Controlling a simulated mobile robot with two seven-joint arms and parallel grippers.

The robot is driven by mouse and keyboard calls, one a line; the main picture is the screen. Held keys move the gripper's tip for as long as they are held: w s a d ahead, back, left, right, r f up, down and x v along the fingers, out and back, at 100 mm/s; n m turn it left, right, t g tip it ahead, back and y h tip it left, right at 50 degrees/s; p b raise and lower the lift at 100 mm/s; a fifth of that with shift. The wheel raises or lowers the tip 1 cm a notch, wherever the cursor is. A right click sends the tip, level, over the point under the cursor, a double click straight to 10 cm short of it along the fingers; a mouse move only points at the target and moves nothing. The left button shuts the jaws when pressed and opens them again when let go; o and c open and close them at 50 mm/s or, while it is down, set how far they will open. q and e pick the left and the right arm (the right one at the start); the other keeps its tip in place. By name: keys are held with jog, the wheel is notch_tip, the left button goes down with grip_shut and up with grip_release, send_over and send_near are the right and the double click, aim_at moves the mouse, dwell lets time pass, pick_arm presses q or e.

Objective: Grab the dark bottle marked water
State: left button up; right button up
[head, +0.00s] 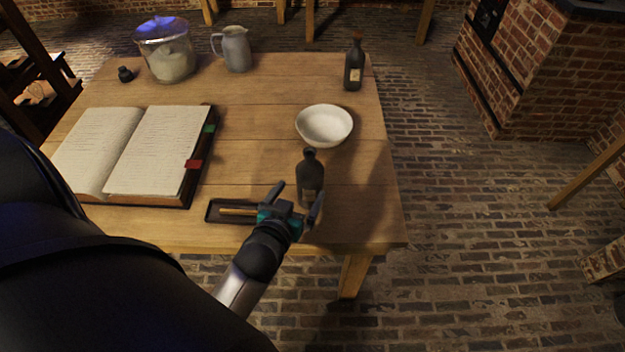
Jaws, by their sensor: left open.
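A dark bottle (310,172) with a pale label stands upright near the front right of the wooden table (255,165). The writing on its label is too small to read. A second dark bottle (354,66) with a cork-coloured top and a pale label stands at the back right; its label is also unreadable. My left gripper (297,199) is open, its two fingers pointing towards the near bottle, one on each side of its lower part. I cannot tell whether they touch it. The bottle's base is partly hidden by the gripper. My right gripper is not in view.
A white bowl (324,125) sits just behind the near bottle. A dark tray (228,211) with a thin yellow stick lies left of my gripper.

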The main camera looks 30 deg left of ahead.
aim_at(305, 184)
pick_arm(q)
jog(key=b+x, duration=0.1)
jog(key=x, duration=0.5)
jog(key=shift+w+f, duration=0.1)
jog(key=shift+w+a+f+b, duration=0.1)
jog(key=shift+w+f+b, duration=0.1)
jog(key=shift+w+b, duration=0.2)
jog(key=x, duration=0.1)
jog(key=b+x, duration=0.1)
jog(key=x, duration=0.1)
jog(key=shift+w+f, duration=0.15)
jog(key=shift+f, duration=0.2)
jog(key=shift+w+a+f, duration=0.15)
jog(key=shift+w+f, duration=0.05)
jog(key=shift+w, duration=0.3)
jog(key=shift+r, duration=0.1)
grip_shut()
jog(key=shift+r, duration=0.1)
